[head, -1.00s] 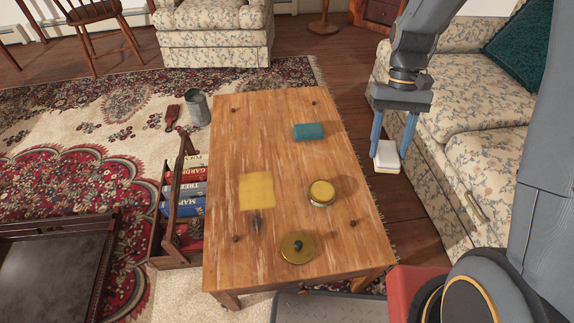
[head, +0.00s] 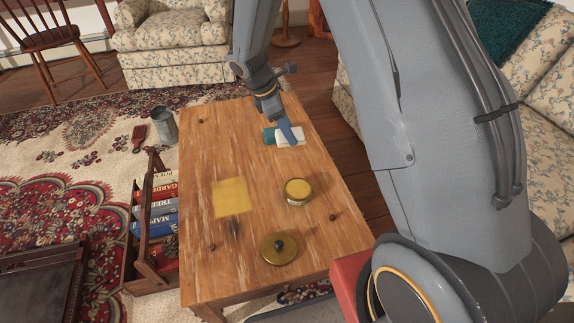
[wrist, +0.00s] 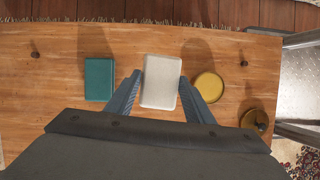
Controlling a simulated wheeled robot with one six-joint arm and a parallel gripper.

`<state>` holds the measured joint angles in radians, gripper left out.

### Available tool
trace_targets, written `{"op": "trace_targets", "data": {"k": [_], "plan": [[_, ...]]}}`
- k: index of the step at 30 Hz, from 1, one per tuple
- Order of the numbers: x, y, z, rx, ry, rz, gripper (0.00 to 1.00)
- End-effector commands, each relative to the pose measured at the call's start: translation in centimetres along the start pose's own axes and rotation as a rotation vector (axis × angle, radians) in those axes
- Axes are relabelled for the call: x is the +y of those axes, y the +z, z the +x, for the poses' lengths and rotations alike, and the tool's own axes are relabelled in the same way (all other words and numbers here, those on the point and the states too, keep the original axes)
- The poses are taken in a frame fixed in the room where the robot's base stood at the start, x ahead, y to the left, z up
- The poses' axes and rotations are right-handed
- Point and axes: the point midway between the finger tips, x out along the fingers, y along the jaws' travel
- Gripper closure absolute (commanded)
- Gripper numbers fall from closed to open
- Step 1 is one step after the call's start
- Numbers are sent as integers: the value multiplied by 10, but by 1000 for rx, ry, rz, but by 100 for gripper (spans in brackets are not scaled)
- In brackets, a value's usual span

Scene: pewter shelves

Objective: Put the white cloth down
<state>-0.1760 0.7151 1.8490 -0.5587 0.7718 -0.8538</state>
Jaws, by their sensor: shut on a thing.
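The white cloth (wrist: 160,82) is a small folded white block between my gripper's fingers. It also shows in the head view (head: 291,136), partly covered by the arm. My gripper (wrist: 160,97) is shut on it, over the far part of the wooden table (head: 205,165). In the wrist view the cloth is between a teal block (wrist: 98,78) on the left and a round yellow-topped tin (wrist: 208,86) on the right. I cannot tell whether the cloth touches the table top.
A yellow cloth square (head: 230,197) lies flat on the table. A round brass lid with a dark knob (head: 279,248) is near the front edge. A wooden rack of books (head: 150,225) stands left of the table. Bare wood lies between these things.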

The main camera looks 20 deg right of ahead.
Motion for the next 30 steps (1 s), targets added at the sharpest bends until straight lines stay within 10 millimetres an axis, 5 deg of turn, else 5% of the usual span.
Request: {"op": "trace_targets", "data": {"k": [24,30], "plan": [[10,-43,91,1,36,-92,70],[10,-44,95,1,38,-91,70]]}}
